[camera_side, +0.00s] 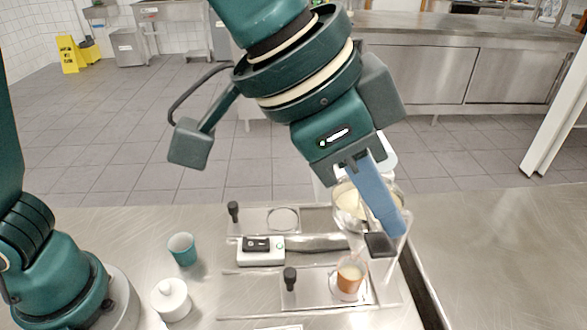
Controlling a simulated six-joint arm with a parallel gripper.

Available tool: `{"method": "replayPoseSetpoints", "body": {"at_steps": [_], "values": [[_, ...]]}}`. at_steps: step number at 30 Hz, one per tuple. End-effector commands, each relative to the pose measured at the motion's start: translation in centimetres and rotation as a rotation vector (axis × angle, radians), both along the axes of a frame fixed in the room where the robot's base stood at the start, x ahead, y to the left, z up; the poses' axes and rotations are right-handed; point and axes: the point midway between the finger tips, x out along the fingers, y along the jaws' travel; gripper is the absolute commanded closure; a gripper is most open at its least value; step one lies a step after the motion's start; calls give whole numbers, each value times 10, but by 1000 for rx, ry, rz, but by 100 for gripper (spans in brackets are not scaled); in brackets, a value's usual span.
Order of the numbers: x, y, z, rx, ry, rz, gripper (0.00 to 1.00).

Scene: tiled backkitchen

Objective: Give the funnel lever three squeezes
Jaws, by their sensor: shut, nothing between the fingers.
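The funnel (346,203) is a clear bowl with pale cream content, held in a stand at the right of the metal station. A dark block, seemingly the funnel lever's pad (380,245), sticks out below it. My gripper (394,229) points down with its blue fingers shut and empty, in front of the funnel's right side. Its tips are just above and right of the dark pad; I cannot tell whether they touch it. An orange-brown cup (349,278) with pale content stands below the funnel on a plate. My fingers hide part of the funnel and lever.
A white box with black switches (262,250) sits left of the funnel. Black-knobbed posts (290,279) stand on the station. A teal cup (182,248) and a white lidded pot (171,299) stand at left. The steel counter at right (500,250) is clear.

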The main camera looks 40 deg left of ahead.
Motion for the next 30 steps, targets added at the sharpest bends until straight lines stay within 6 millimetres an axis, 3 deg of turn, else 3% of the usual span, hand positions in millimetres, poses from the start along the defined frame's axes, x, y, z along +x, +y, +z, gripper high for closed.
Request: {"method": "replayPoseSetpoints", "body": {"at_steps": [13,30], "values": [[0,0,-1,0,0,0,100],[0,0,-17,1,1,0,100]]}}
